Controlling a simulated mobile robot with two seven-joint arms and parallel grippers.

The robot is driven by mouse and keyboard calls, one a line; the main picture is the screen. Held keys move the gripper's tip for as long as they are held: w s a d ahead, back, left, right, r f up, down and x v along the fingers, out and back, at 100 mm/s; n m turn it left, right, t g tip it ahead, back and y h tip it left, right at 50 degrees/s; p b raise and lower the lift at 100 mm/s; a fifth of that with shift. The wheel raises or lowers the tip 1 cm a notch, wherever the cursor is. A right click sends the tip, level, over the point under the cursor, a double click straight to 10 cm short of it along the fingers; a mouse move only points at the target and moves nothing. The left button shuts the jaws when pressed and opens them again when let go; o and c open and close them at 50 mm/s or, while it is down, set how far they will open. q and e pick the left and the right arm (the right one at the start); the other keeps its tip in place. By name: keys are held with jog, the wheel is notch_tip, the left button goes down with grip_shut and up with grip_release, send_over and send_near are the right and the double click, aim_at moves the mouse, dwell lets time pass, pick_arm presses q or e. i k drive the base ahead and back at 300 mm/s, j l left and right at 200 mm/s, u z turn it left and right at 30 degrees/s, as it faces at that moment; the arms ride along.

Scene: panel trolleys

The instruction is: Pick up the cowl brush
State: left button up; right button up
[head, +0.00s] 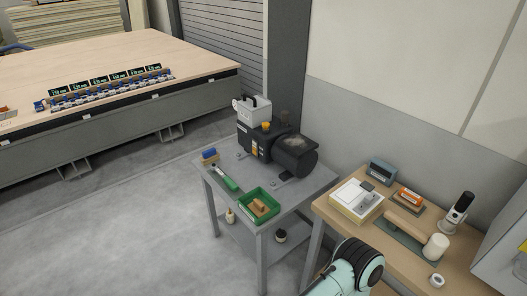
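A slim tool with a green end and a dark end (226,179) lies on the grey metal table (318,181), at its left side. It looks like a brush and may be the cowl brush, but it is too small to tell for sure. It lies between a blue-topped block (209,155) and a green tray (247,211) holding a wooden-coloured piece. Neither of my grippers shows. Only a teal and black link of one of my arms shows at the bottom edge, right of the middle, well apart from the tool.
A black machine (255,142) with a drum (295,157) stands on the grey table's back. The wooden table (400,262) on the right holds a white box (356,201), a mallet-like tool (434,247) and small items. A long workbench (110,66) stands back left. Floor (130,220) at left is clear.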

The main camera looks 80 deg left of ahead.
aim_at(211, 156)
jog(key=u, duration=3.1)
jog(key=i+j+z, duration=0.15)
jog(key=i+j, duration=0.35)
jog(key=i, duration=0.2)
jog(key=i+j+z, duration=0.15)
jog(key=i+j, duration=0.45)
jog(key=i, duration=0.1)
